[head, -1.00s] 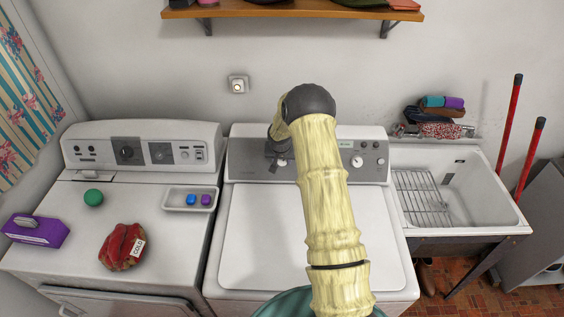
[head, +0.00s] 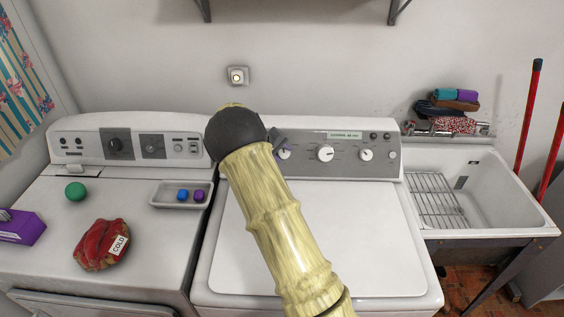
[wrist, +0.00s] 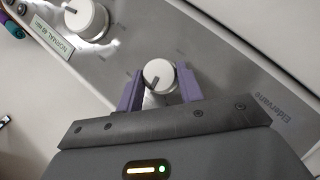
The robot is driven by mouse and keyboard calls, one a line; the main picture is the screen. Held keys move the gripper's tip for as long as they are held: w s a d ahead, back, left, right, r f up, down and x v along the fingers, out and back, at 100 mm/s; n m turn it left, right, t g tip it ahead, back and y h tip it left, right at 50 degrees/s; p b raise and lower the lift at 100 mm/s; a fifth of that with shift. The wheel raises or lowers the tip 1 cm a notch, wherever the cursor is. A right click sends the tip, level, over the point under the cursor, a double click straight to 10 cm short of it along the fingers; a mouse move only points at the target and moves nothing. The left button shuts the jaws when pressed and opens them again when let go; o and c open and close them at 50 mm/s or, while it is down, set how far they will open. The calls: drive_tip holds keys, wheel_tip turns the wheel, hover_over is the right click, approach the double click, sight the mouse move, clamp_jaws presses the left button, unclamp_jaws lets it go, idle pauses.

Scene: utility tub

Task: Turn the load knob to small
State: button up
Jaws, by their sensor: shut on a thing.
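The right-hand machine's grey control panel (head: 305,165) carries white knobs in a row. My gripper (head: 284,147) is at the left knob (head: 285,155), partly behind my arm in the head view. In the wrist view, the purple fingers of my gripper (wrist: 160,90) stand on both sides of this white knob (wrist: 159,75) and are shut on it. A dark pointer line shows on its face, slanting toward the picture's lower left. I cannot read the knob's label or its size marks.
A larger middle knob (head: 325,153) and a right knob (head: 366,155) sit beside it, with a small green display (head: 345,135) above. A sink (head: 480,190) is at right.

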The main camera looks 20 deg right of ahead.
drive_tip(key=n+h+b, duration=0.1)
drive_tip(key=b, duration=0.1)
drive_tip(key=n+h+b, duration=0.1)
drive_tip(key=b, duration=0.1)
drive_tip(key=f+n+t+b, duration=0.1)
drive_tip(key=n+b, duration=0.1)
drive_tip(key=b, duration=0.1)
drive_tip(key=shift+a+h, duration=0.25)
drive_tip(key=shift+h, duration=0.15)
drive_tip(key=shift+s+r+n+t+h+b, duration=0.15)
drive_tip(key=shift+n+t+h+b, duration=0.3)
drive_tip(key=shift+n+b, duration=0.65)
drive_tip(key=shift+r, duration=0.1)
drive_tip(key=o, duration=1)
drive_tip(key=b+v, duration=0.1)
drive_tip(key=v, duration=1.6)
drive_tip(key=shift+s+a, duration=0.1)
drive_tip(key=shift+s, duration=0.05)
